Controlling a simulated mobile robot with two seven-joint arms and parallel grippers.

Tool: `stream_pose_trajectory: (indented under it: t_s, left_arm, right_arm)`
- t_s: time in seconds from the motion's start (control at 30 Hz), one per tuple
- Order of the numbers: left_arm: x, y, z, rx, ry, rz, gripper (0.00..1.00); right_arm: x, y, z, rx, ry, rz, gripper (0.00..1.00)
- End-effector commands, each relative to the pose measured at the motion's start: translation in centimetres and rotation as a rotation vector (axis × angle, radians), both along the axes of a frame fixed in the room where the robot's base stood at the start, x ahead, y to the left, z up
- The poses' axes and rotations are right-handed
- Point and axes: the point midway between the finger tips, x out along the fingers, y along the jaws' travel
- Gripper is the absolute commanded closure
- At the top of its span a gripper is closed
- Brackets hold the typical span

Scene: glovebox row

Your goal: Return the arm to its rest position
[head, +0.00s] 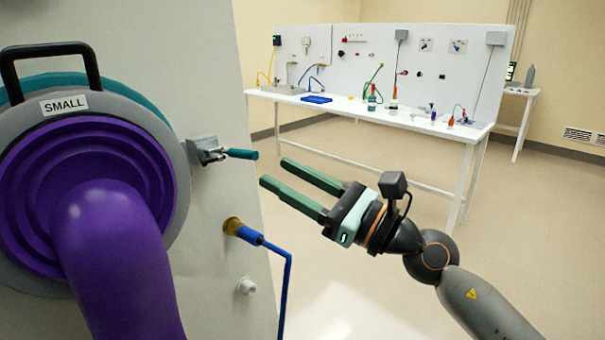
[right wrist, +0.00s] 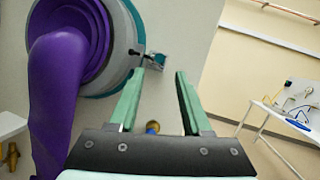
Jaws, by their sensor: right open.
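My right gripper (head: 274,172) is open and empty, its two green fingers pointing left toward the grey glovebox panel. It also shows in the right wrist view (right wrist: 158,73), with the fingers apart and a small latch (right wrist: 155,60) on the panel seen beyond them. In the head view the latch (head: 208,150), with its teal handle, is just left of the fingertips, with a gap seen between them. My left gripper is not in view.
A round port labelled SMALL with a purple glove (head: 110,220) fills the left. Below the latch, a brass fitting with a blue hose (head: 245,233) sticks out. A white bench (head: 350,103) with bottles stands at the back. The floor on the right is clear.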

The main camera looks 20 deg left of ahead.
Motion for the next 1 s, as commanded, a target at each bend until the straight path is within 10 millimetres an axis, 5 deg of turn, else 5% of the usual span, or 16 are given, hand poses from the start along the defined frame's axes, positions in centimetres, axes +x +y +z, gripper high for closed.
stream_pose_trajectory:
  t_s: [0.23,0.47,0.77,1.0]
  left_arm:
    - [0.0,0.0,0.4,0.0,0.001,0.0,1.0]
    - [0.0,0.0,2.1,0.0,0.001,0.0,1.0]
    - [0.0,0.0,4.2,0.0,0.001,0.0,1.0]
    - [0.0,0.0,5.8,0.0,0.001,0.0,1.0]
  right_arm:
    - [0.4,-0.8,-0.5,0.07,0.12,0.008,0.52]
    - [2.9,-5.8,-4.6,0.425,0.693,0.029,0.52]
    - [4.7,-15.3,-16.6,1.015,1.483,-0.028,0.52]
    - [0.0,-23.1,-29.6,1.561,1.998,-0.155,0.52]
